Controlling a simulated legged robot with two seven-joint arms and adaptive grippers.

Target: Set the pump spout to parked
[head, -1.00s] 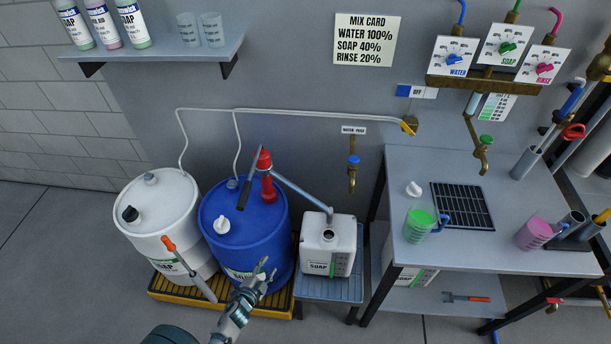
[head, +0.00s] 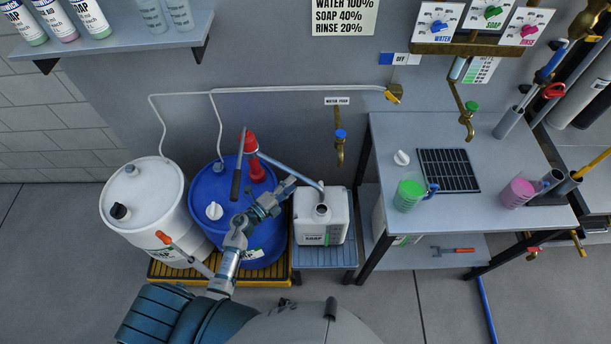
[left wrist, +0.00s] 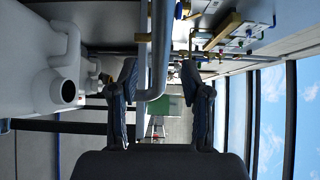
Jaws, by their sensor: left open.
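The red hand pump (head: 257,160) stands on the blue drum (head: 205,185). Its grey spout (head: 290,169) slopes right and down, its end beside the neck of the white soap jerrycan (head: 337,222). My left gripper (head: 287,185) is open just below the spout, between drum and jerrycan. In the left wrist view the spout pipe (left wrist: 159,45) runs between the two open fingers (left wrist: 160,92); I cannot tell whether either touches it. The jerrycan's neck (left wrist: 66,91) shows at the left there. The pump's dark handle (head: 237,175) hangs on its left side.
A white drum (head: 145,200) stands left of the blue one on a yellow pallet (head: 175,273). The jerrycan sits on a low stand (head: 322,257). A wall tap (head: 340,150) is behind it. The grey table (head: 400,130) with a green jug (head: 408,195) is right.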

